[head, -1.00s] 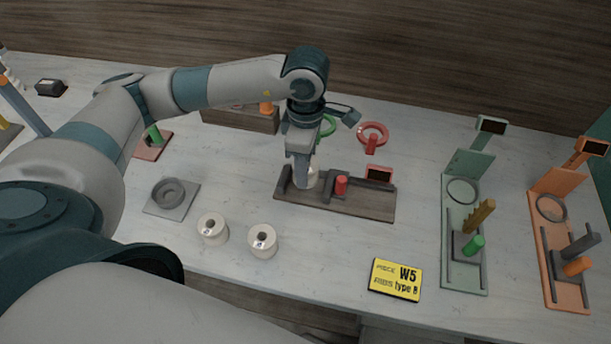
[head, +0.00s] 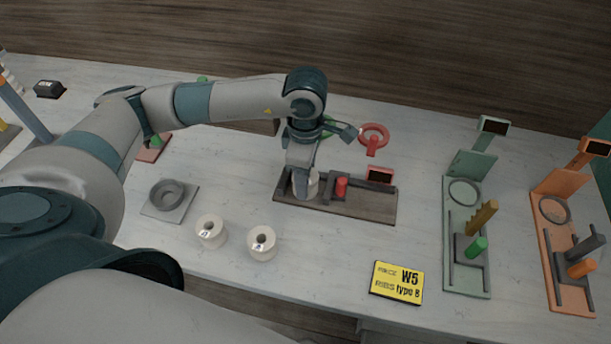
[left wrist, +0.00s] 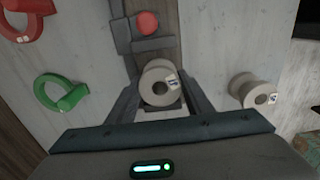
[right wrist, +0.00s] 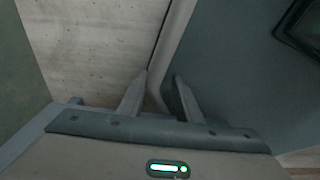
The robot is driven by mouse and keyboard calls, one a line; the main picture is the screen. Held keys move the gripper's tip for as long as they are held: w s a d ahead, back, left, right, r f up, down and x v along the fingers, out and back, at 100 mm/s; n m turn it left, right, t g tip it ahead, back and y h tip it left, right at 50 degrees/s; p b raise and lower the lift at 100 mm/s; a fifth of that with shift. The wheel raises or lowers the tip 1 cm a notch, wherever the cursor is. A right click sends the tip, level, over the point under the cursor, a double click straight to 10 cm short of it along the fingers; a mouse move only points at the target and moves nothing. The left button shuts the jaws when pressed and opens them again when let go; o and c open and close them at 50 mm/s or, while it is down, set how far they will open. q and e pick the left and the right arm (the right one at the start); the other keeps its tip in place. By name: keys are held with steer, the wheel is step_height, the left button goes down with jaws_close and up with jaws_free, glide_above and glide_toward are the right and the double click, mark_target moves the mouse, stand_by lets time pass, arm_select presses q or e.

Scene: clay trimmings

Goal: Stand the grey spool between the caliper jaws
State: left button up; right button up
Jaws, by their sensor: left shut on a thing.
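A pale grey spool (head: 313,183) is between the fingers of my left gripper (head: 305,184), which is shut on it. The left wrist view shows the spool (left wrist: 158,84) end-on between the two fingers. It is over the left part of the dark caliper board (head: 365,208), between the board's left end and the sliding jaw (head: 331,183) with the red knob (head: 341,186). I cannot tell whether the spool touches the board. My right gripper (right wrist: 161,78) is open and empty, seen only in the right wrist view.
Two similar spools (head: 211,231) (head: 262,243) stand in front of the caliper. A grey ring plate (head: 180,211) is at left, a yellow card (head: 397,281) at front. Green (head: 452,270) and orange (head: 541,250) calipers stand at right. A red ring (head: 374,136) is behind.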

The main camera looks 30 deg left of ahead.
steer(key=shift+w, duration=0.15)
arm_select(q)
steer(key=shift+f, duration=0.1)
steer(key=o, duration=1.2)
arm_select(e)
steer(key=shift+w+a, duration=0.25)
steer(key=shift+w, duration=0.4)
steer(key=shift+s, duration=0.2)
arm_select(q)
step_height(320, 180, up, 2)
steer(key=shift+r+p, duration=0.15)
steer(key=shift+p, duration=0.35)
step_height(320, 180, up, 10)
steer(key=p, duration=0.3)
arm_select(e)
steer(key=r, duration=0.1)
steer(key=s+r, duration=0.1)
steer(key=r, duration=0.2)
steer(key=shift+s+d+r, duration=0.15)
steer(key=shift+s+d, duration=0.05)
steer(key=shift+d, duration=0.2)
